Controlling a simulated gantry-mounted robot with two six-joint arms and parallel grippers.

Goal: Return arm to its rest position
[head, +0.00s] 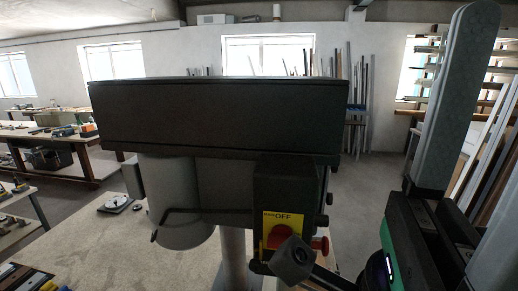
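A black drill-press-like machine (220,115) stands in front of me and fills the middle of the head view. On its front is a yellow switch plate (298,217) marked OFF, with a red button (279,236) on it. My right arm comes in from the right. What looks like the dark tip of my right gripper (295,257) is just below and in front of the red button, overlapping its lower edge. I cannot tell whether it touches, or whether the fingers are open or shut. My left arm and gripper do not show.
The machine stands on a light worktop (110,245), with a small round dark object (115,204) at its left. Workbenches (60,140) stand further left. Long profiles lean by the back wall and on a rack at right.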

